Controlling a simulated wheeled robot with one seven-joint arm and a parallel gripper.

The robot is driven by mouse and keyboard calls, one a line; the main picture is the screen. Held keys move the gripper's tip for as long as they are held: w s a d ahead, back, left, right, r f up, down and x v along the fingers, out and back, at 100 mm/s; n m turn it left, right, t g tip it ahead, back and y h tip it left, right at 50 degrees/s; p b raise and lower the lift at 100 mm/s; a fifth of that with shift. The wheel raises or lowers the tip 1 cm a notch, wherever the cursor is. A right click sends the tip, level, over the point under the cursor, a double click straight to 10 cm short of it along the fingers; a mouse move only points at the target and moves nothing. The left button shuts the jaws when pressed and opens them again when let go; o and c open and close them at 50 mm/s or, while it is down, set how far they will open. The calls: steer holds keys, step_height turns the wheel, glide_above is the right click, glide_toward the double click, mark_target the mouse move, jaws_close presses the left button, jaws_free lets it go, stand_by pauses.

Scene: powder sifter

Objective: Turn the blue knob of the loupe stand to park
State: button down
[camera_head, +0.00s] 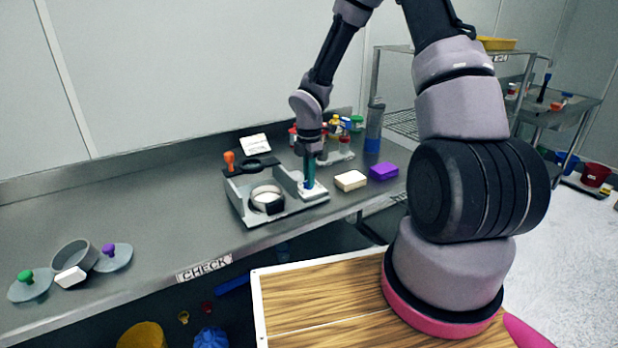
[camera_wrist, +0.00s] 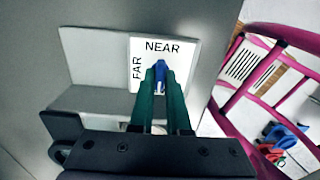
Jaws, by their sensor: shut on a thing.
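The loupe stand (camera_head: 285,206) is a grey unit on the steel bench. My gripper (camera_head: 309,180) points down at its right end, with green fingers. In the wrist view the blue knob (camera_wrist: 160,70) sits between the fingertips of my gripper (camera_wrist: 159,82), which is shut on it. A white label (camera_wrist: 177,48) behind the knob reads NEAR along the top and FAR along the left side. The knob's narrow blue end points up in the picture towards NEAR. Its lower part is hidden by the fingers; no park mark is visible.
An orange knob (camera_head: 229,160) stands at the unit's back left. A cream block (camera_head: 350,181) and a purple block (camera_head: 383,171) lie right of it. Bottles (camera_head: 335,126) stand behind. Lids and a ring (camera_head: 75,256) lie at the left; the bench between is clear.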

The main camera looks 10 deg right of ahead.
stand_by(0.3)
steer(key=c, duration=0.9)
jaws_free()
step_height(320, 180, up, 11)
steer(key=shift+f, duration=0.1)
